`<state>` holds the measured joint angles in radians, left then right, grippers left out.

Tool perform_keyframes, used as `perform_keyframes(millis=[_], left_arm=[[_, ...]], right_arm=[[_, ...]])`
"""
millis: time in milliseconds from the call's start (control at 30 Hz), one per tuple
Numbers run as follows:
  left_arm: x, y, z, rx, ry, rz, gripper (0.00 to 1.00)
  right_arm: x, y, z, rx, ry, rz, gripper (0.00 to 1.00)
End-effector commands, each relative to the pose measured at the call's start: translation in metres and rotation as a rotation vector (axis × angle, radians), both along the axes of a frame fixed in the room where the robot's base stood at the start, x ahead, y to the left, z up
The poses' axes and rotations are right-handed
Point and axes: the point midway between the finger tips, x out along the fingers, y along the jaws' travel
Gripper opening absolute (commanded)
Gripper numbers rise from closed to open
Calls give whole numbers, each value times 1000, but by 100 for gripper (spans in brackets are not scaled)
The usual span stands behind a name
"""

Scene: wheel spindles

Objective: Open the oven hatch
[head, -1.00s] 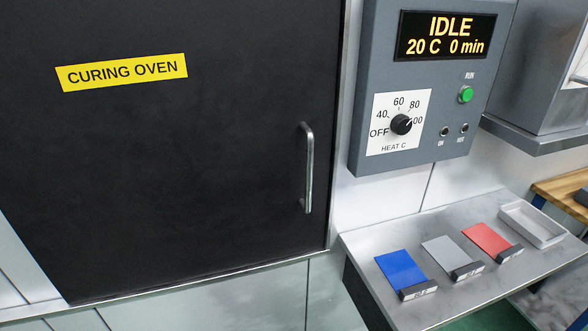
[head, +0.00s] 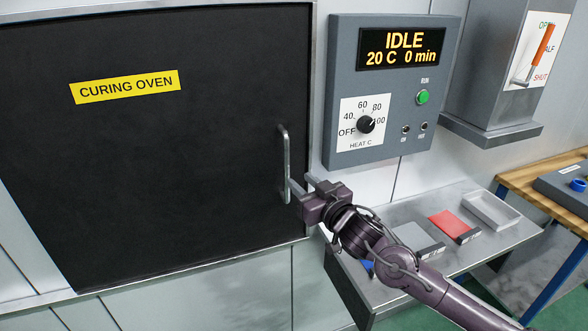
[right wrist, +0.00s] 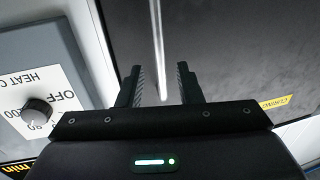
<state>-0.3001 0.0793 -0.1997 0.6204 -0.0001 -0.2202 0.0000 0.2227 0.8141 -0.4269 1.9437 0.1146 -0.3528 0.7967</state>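The black oven hatch (head: 160,170), with its yellow CURING OVEN label (head: 125,87), is shut. Its upright metal bar handle (head: 284,160) is at the hatch's right side. My right gripper (head: 301,186) is at the handle's lower end. In the right wrist view the gripper (right wrist: 160,78) is open, and the handle (right wrist: 157,40) runs down between its two fingers with a gap on each side. I cannot tell how deep the bar sits between them. My left gripper is in no view.
A grey control panel (head: 393,90) reading IDLE, with a heat dial (head: 365,124), is right of the hatch. Below is a shelf (head: 460,200) with coloured cards and a white tray (head: 491,210). A grey unit with an orange lever (head: 540,45) stands farther right.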

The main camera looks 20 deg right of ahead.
Motion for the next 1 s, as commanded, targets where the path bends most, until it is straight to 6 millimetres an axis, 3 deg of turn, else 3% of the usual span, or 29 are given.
perform_keyframes(millis=[500, 900, 1000], left_arm=[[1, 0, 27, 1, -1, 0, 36], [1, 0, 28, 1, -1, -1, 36], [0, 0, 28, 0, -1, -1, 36]], right_arm=[[67, 16, 3, 2, -1, 0, 33], [74, 18, 0, 0, -1, 0, 33], [74, 17, 0, 0, -1, 0, 21]])
